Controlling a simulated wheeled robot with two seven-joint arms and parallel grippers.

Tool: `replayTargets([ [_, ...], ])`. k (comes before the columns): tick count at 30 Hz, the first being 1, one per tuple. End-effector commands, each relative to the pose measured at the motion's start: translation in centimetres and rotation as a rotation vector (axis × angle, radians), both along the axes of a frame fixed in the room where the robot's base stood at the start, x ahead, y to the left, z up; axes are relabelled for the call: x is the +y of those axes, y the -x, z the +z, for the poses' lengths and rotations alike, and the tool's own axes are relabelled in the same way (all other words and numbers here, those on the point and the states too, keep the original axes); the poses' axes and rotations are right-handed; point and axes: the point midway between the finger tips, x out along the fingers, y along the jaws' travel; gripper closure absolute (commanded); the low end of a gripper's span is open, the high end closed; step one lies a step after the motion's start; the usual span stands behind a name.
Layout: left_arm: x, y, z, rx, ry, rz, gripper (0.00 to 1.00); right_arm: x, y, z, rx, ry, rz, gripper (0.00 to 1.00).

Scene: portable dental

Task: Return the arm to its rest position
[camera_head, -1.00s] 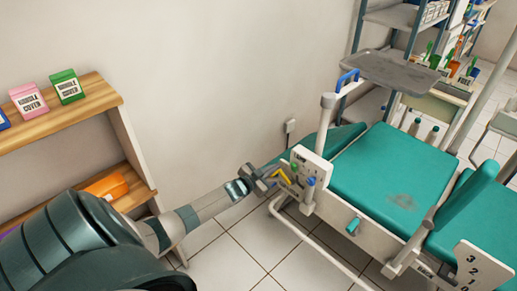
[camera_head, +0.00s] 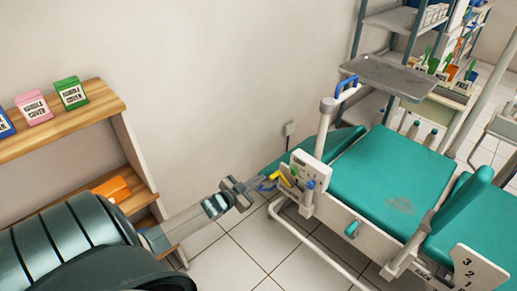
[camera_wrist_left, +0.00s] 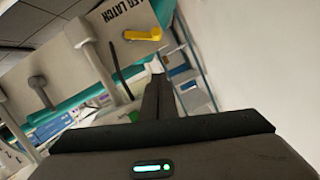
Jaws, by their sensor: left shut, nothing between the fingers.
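My left arm comes in from the lower left in the head view. Its gripper (camera_head: 262,186) is shut and empty, close to the near end of the teal bed. A yellow latch handle (camera_head: 285,180) on the bed's white end panel (camera_head: 310,172) is just beyond the fingers. The wrist view shows the shut dark fingers (camera_wrist_left: 157,82) together, with the yellow handle (camera_wrist_left: 145,34) beyond them under the lettering "BED LATCH", partly cut off. The fingers appear apart from the handle. My right gripper is not in view.
A wooden shelf (camera_head: 75,120) with handle-cover boxes stands at the left, close to my arm. The teal bed (camera_head: 385,175) fills the right, with a grey tray (camera_head: 390,75) behind it. Tiled floor (camera_head: 225,262) is open between shelf and bed.

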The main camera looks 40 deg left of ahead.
Motion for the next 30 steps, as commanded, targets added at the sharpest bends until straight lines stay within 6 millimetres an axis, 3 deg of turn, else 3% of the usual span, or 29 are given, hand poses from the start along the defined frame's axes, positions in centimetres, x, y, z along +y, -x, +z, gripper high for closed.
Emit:
replayTargets([
  [20, -0.2, 0.3, -0.4, 0.010, 0.003, 0.002, 1.00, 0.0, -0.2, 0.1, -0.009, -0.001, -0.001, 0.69],
  [26, -2.2, 2.5, -3.9, 0.090, 0.024, 0.018, 1.00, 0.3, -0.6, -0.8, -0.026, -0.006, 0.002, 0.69],
  [30, -5.4, 5.9, -8.6, 0.204, 0.050, 0.038, 1.00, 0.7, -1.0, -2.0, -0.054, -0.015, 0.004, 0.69],
])
